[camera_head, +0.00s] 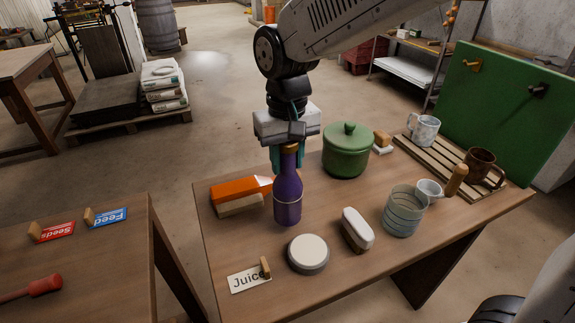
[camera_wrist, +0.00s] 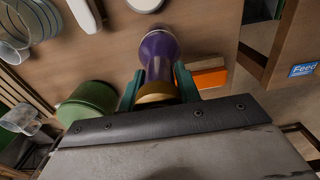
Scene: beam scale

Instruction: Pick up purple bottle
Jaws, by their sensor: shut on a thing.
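The purple bottle (camera_head: 288,198) stands upright in the middle of the wooden table, with a tan ring round its body and a gold-brown top. In the wrist view the purple bottle (camera_wrist: 160,48) runs away from between the fingers. My gripper (camera_head: 288,158) is above it, pointing down, and is shut on its neck. In the wrist view the teal fingers of my gripper (camera_wrist: 159,84) are on both sides of the neck. I cannot tell whether the bottle's base touches the table.
A striped glass jar (camera_head: 403,211) and a slatted rack (camera_head: 450,165) are at right.

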